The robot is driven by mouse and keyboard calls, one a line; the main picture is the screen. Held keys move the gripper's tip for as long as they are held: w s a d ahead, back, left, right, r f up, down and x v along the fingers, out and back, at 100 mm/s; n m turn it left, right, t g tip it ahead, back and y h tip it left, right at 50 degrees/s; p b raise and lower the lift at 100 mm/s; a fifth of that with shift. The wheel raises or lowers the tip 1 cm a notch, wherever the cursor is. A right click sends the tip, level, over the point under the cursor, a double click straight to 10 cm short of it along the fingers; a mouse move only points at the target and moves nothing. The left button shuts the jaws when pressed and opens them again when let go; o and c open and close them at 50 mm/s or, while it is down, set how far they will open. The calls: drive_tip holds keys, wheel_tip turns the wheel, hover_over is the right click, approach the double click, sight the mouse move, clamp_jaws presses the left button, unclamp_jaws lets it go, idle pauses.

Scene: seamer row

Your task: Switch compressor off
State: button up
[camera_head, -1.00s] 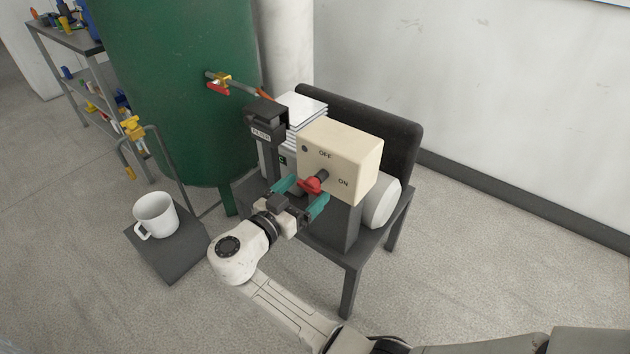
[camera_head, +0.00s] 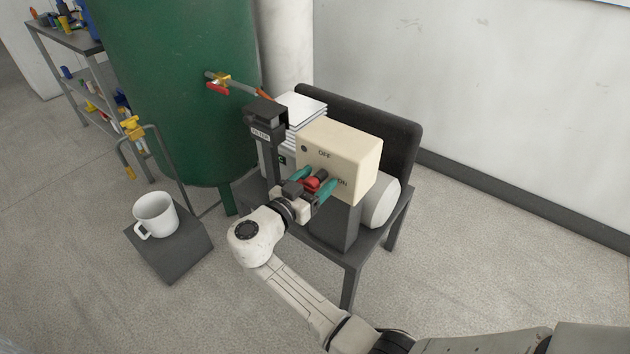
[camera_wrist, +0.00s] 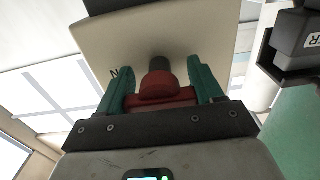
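The compressor's switch box (camera_head: 348,152) is cream coloured and marked OFF above and ON at the lower right. Its red knob (camera_head: 313,184) sits on the front face, and in the wrist view the red knob (camera_wrist: 162,92) is on a dark shaft. My gripper (camera_head: 317,182) is at the box front with its teal fingers on either side of the knob. In the wrist view my gripper (camera_wrist: 160,85) is open, with the knob between the fingers and gaps seeming to show beside its front part. Whether the fingers touch the knob's wider base is unclear.
A black FILTER unit (camera_head: 265,120) stands close left of the box. A green tank (camera_head: 170,90) with a red-handled valve (camera_head: 217,87) is behind left. A white mug (camera_head: 155,214) stands on a dark block (camera_head: 178,255). Floor at right is clear.

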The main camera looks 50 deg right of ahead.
drive_tip(key=c, duration=0.5)
drive_tip(key=shift+o, duration=0.2)
drive_tip(key=shift+n, duration=0.4)
drive_tip(key=n, duration=0.3)
drive_tip(key=shift+b, duration=0.3)
drive_tip(key=n, duration=0.3)
drive_tip(key=shift+n, duration=0.4)
drive_tip(key=n+p, duration=0.3)
drive_tip(key=n, duration=0.3)
drive_tip(key=shift+r, duration=0.1)
drive_tip(key=shift+n+p, duration=0.9)
drive_tip(key=shift+n, duration=1.2)
